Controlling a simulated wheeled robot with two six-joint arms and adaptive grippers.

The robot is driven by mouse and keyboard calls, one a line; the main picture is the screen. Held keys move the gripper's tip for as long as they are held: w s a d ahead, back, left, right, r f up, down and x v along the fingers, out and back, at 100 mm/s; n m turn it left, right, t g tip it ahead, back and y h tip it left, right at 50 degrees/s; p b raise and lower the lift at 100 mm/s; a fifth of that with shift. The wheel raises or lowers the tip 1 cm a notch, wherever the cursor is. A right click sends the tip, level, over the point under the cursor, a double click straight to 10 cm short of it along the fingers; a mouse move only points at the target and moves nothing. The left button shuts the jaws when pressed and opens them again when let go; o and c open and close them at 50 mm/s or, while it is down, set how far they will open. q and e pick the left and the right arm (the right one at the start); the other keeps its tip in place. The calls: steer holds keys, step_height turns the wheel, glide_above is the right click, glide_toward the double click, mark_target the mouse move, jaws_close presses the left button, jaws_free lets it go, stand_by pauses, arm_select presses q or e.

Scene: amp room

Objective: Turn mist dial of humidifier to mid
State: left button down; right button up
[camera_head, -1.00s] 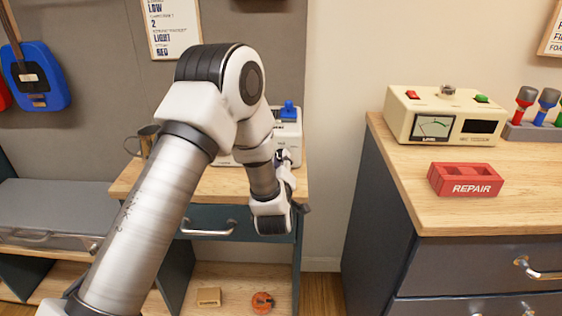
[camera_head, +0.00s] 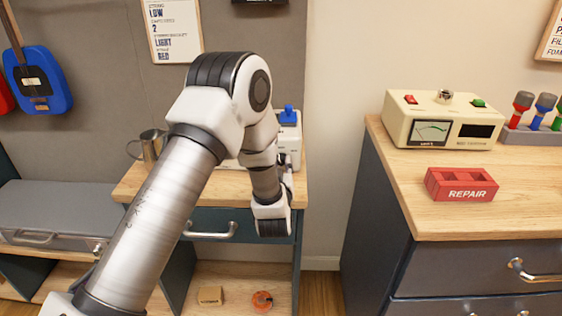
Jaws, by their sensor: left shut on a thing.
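The humidifier is a white unit (camera_head: 291,132) with a blue knob-like part (camera_head: 288,116) on top. It stands on the small wooden-topped desk behind my left arm, which covers most of it. My left gripper (camera_head: 284,160) is at the front face of the unit, small and partly hidden by my wrist. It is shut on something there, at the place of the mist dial. The dial itself and its setting are hidden. My right gripper is not in view.
A metal mug (camera_head: 152,146) stands on the desk (camera_head: 131,185), left of my forearm. A wooden-topped cabinet (camera_head: 440,215) at right holds a cream meter box (camera_head: 440,119) and a red REPAIR block (camera_head: 461,184). A gap separates desk and cabinet.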

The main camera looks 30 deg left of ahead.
arm_select(q)
steer(key=m+p, duration=0.1)
steer(key=m, duration=0.2)
steer(key=shift+r+m+p, duration=0.1)
steer(key=shift+m+p, duration=0.25)
steer(key=shift+m, duration=0.65)
steer(key=shift+p, duration=0.3)
steer(key=c, duration=1)
jaws_free()
steer(key=shift+o, duration=0.2)
steer(key=v, duration=1.2)
